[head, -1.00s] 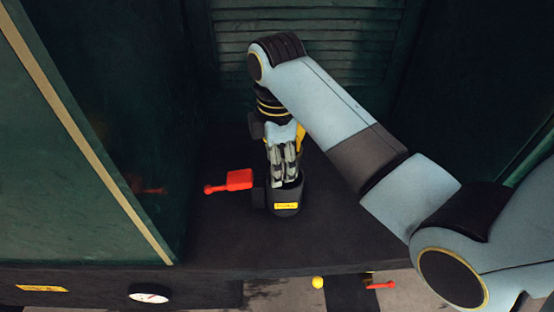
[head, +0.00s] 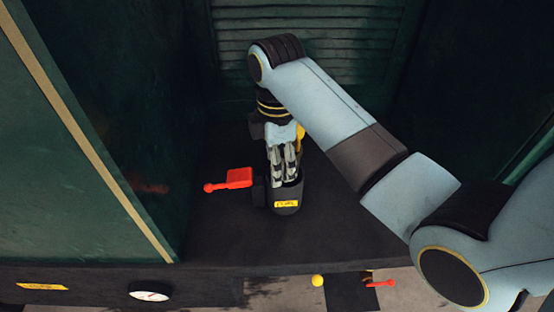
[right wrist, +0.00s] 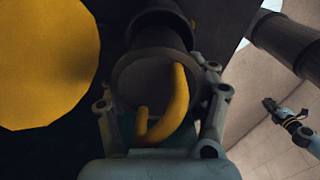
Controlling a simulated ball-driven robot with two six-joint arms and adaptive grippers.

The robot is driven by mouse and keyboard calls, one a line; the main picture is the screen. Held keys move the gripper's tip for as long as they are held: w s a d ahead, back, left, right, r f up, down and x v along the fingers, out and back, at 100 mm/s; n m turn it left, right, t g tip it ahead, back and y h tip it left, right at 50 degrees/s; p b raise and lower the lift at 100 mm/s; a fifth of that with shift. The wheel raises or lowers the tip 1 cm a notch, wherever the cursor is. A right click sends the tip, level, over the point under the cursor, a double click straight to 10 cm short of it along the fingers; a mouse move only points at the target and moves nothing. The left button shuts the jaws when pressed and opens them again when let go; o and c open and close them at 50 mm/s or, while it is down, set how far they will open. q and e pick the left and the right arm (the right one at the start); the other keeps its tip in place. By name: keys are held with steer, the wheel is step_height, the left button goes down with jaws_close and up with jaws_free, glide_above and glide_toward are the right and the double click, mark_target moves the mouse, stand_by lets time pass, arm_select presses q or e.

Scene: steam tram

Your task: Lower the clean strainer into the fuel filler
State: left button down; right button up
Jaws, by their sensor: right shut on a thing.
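The fuel filler (head: 287,206) is a dark round neck with a yellow label, standing on the dark deck in the head view. My right gripper (head: 284,172) points straight down at its mouth. In the right wrist view its fingers (right wrist: 160,115) are shut around a yellow curved handle (right wrist: 178,105), which I take to be the strainer's. A round dark opening or rim (right wrist: 140,75) shows behind the handle. How deep the strainer sits in the filler is hidden by the fingers and the filler wall.
A red flap with a handle (head: 238,178) sticks out left of the filler. A green cab wall (head: 70,140) stands at left, a slatted panel (head: 310,55) behind. A gauge (head: 150,293) is on the front edge. A large yellow round surface (right wrist: 45,60) fills the wrist view's left.

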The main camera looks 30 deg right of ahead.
steer(key=shift+f, duration=0.25)
steer(key=shift+f, duration=0.4)
steer(key=shift+f, duration=0.2)
steer(key=shift+s+f, duration=0.1)
steer(key=shift+f, duration=0.1)
